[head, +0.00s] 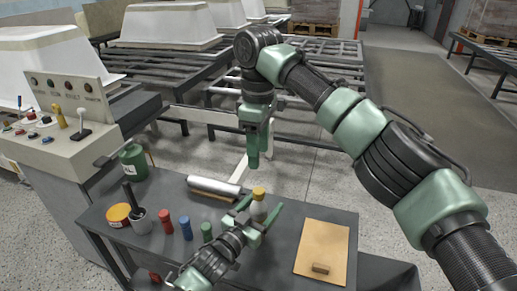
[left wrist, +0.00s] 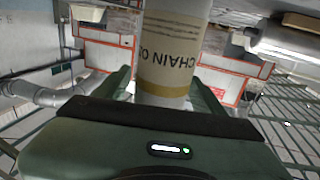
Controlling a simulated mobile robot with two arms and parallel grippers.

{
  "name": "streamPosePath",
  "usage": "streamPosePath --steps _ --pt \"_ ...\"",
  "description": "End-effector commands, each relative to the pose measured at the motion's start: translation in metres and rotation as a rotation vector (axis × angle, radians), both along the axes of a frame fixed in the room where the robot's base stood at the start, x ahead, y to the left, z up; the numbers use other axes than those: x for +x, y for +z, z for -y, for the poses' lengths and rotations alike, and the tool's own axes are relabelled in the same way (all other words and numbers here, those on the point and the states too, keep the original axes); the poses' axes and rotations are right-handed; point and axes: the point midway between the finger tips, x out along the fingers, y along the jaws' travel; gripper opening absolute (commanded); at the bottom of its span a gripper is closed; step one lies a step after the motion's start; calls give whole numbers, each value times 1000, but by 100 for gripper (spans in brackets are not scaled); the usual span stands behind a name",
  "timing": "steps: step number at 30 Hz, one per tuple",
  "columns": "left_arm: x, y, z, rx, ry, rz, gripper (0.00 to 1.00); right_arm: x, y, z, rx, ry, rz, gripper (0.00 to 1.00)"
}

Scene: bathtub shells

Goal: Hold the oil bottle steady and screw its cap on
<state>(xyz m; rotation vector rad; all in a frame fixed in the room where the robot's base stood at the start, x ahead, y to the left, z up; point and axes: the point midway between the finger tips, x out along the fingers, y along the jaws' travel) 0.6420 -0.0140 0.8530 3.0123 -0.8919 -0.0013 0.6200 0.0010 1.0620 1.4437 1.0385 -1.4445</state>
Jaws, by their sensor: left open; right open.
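The oil bottle (head: 258,211) stands upright on the dark table, pale with a yellow cap (head: 258,193) on top; I cannot tell whether the cap is threaded tight. My left gripper (head: 257,215) is open, with its fingers on either side of the bottle. In the left wrist view the bottle (left wrist: 172,45), with a tan label reading "CHAIN O…", stands between the two green fingers (left wrist: 165,92); whether they touch it is unclear. My right gripper (head: 258,160) is open and empty, pointing down above and behind the cap, apart from it.
A silver roller (head: 214,187) lies behind the bottle. Red (head: 165,222), blue (head: 185,228) and green (head: 207,231) cylinders, an orange tin (head: 119,214), a grey cup (head: 141,222) and a green can (head: 132,162) stand left. A tan board (head: 323,245) with a small block lies right.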

Motion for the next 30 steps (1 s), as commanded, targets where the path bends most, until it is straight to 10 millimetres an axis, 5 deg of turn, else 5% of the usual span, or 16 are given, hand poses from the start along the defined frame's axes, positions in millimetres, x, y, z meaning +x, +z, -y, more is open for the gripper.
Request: streamPosePath --steps 5,18,30 --pt "-6 -1 -4 0 0 -1 69 0 0 0 0 0 0 52" --pt "-61 -1 -40 1 0 -1 69 0 -2 0 0 0 0 52" --pt "-65 0 -43 0 0 0 69 0 -2 0 0 0 0 52"
